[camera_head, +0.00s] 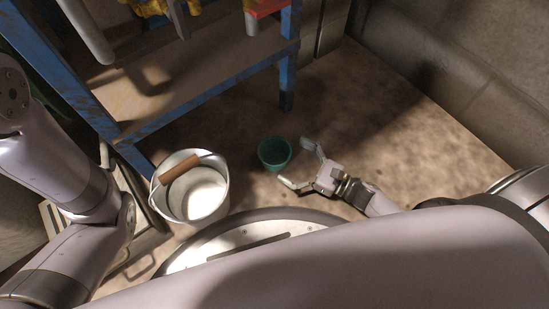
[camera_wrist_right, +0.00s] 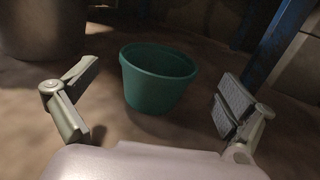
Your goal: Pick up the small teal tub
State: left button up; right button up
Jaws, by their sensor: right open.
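The small teal tub (camera_head: 274,153) stands upright on the floor, in the middle of the head view. It looks empty. My right gripper (camera_head: 296,165) is open just to the right of the tub, with its fingers pointing toward it. In the right wrist view, the tub (camera_wrist_right: 156,82) stands ahead, between and beyond the two spread fingers (camera_wrist_right: 150,112). No finger appears to touch it. My left arm comes in at the left of the head view, but its gripper does not show.
A white bucket (camera_head: 206,205) with a wooden handle grip stands left of the tub. A blue-framed shelf (camera_head: 215,88) stands behind, with a leg (camera_head: 287,75) beyond the tub. A block wall (camera_head: 450,75) bounds the right. The floor (camera_head: 420,140) right of the tub is clear.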

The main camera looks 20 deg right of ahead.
aim_at(262, 144)
jog(key=b+x, duration=0.2)
jog(key=x, duration=0.1)
jog(key=b+x, duration=0.1)
jog(key=x, duration=0.1)
jog(key=shift+w+a+f+b, duration=0.15)
jog(key=shift+f+b, duration=0.15)
jog(key=shift+b, duration=0.05)
jog(key=shift+w+a+r, duration=0.1)
jog(key=shift+w+a, duration=0.05)
jog(key=c, duration=1.3)
jog(key=shift+r, duration=0.15)
